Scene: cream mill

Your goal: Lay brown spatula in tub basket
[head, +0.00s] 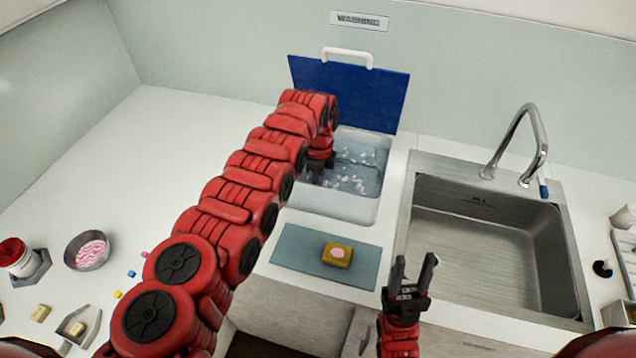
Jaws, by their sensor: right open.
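The white tub (348,207) is set in the counter, with water and white foam or bits inside. My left arm reaches across from the left, and my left gripper (318,172) is down in the left part of the tub. Its fingertips are hidden, so I cannot see whether it holds anything. I cannot make out the brown spatula or a clear basket outline; my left arm covers part of the tub. My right gripper (414,264) is open and empty in front of the sink, right of the blue-grey mat.
A blue lid (350,92) stands open behind the tub. A yellow-brown sponge (337,254) lies on the blue-grey mat (297,262). The steel sink (490,245) and tap (537,148) are at right. A round bowl (87,250) and small items sit at left.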

